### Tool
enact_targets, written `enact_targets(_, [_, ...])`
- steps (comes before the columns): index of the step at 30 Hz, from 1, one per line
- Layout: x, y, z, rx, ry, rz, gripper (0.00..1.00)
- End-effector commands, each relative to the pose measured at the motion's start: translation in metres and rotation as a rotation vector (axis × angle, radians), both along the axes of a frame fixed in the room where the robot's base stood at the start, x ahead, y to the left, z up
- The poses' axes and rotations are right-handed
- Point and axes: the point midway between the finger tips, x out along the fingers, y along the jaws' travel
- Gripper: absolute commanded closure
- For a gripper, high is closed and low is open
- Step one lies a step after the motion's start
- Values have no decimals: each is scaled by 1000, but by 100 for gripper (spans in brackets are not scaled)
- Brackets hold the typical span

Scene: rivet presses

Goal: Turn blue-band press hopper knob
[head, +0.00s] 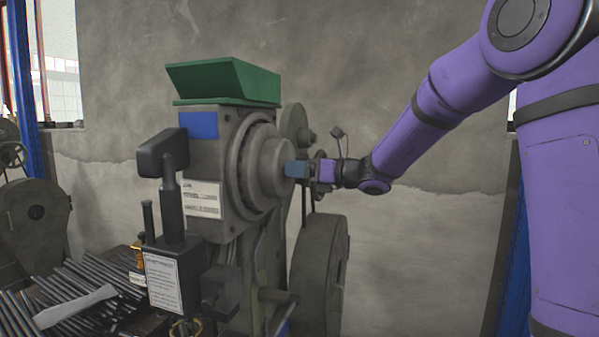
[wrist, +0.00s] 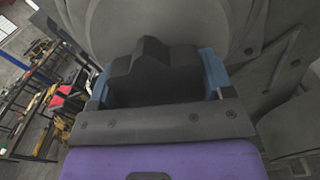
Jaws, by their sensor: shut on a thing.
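The press (head: 212,150) stands left of centre in the head view, with a blue band (head: 198,125) on its upper front and a green hopper (head: 225,82) on top. A large round disc (head: 262,165) is on its right side. My gripper (head: 290,169) reaches in from the right to the middle of this disc. In the wrist view, my gripper's blue fingers (wrist: 213,72) are shut on a dark knob (wrist: 150,62), one finger on each side. The knob sits in front of the grey disc (wrist: 180,25). In the head view my fingers hide the knob.
A large flywheel (head: 318,275) is below my gripper. A black lever box (head: 172,265) stands at the press's front, beside a heap of metal rods (head: 75,290). Another press (head: 35,220) is at far left. A concrete wall (head: 400,260) stands behind.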

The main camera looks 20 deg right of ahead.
Motion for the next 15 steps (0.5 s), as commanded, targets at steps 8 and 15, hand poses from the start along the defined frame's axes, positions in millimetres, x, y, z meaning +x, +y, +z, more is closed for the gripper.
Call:
enact_targets(8, [0, 0, 0, -34, -47, 0, 50])
enact_targets(15, [1, 0, 0, -128, -174, 0, 50])
